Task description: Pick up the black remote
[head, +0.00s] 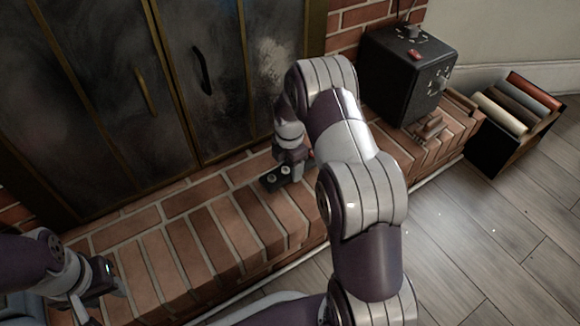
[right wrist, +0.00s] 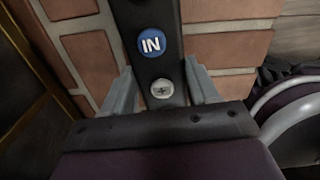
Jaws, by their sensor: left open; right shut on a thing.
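My right gripper (head: 286,172) is low over the brick hearth in the middle of the head view, partly covered by my own right arm. In the right wrist view its two grey fingers (right wrist: 162,88) stand on either side of a long dark object, which appears to be the black remote (right wrist: 158,15). The remote has a round blue "IN" mark and a silver screw-like disc, and brick lies behind it. Its far end is outside the wrist view. I cannot tell whether it touches the brick. My left gripper (head: 100,287) is open at the lower left of the head view, away from the remote.
The brick hearth (head: 160,262) runs along dark metal fireplace doors (head: 110,90). A black box (head: 405,75) with a red item on top stands at its right end, near small brown pieces (head: 430,127). A dark crate (head: 505,140) of rolls stands beside it. The wooden floor (head: 500,240) at right is clear.

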